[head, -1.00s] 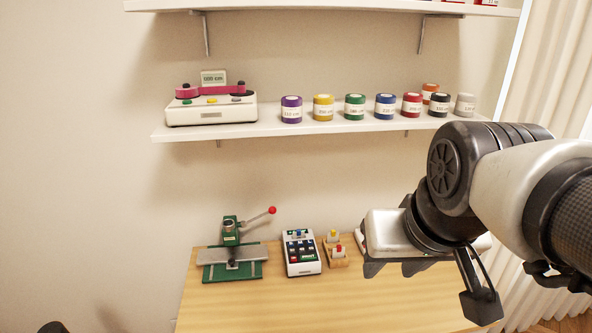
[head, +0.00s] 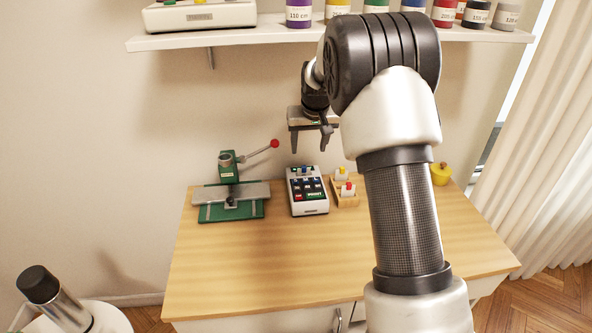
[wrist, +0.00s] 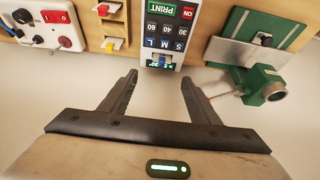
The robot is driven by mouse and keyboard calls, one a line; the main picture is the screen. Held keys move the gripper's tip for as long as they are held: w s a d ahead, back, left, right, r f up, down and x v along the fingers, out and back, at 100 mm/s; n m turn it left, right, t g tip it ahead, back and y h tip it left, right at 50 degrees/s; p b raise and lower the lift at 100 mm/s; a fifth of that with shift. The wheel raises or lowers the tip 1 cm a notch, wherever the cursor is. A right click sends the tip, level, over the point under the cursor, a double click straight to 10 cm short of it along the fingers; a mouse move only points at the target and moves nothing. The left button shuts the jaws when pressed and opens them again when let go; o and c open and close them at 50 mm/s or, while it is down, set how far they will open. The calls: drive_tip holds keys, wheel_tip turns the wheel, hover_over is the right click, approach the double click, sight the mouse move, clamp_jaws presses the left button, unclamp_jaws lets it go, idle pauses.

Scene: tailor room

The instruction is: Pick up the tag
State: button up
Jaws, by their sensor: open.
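I cannot make out a separate tag for certain in any view. A white label printer (head: 308,192) with dark keys stands on the wooden table; in the wrist view the printer (wrist: 170,28) shows a green PRINT key, a red ON key and size keys. At its end nearest my gripper is a small blue-green lettered piece (wrist: 160,62); whether it is a display or a tag is unclear. My gripper (head: 309,147) is open and empty above the back of the printer. In the wrist view its fingertips (wrist: 160,78) spread on either side of the printer's end, apart from it.
A green press (head: 231,190) with a red-knobbed lever stands left of the printer. A wooden holder (head: 345,195) with yellow and red pieces is close on its right. A shelf (head: 262,37) with spools hangs above. The table's front (head: 250,270) is clear.

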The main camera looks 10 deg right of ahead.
hover_over(304, 167)
drive_tip(key=s, duration=0.3)
drive_tip(key=f, duration=0.6)
drive_tip(key=shift+w+d, duration=0.25)
drive_tip(key=shift+a+x, duration=0.2)
drive_tip(key=shift+x, duration=2.55)
drive_tip(key=c, duration=1.2)
drive_tip(key=shift+r, duration=0.1)
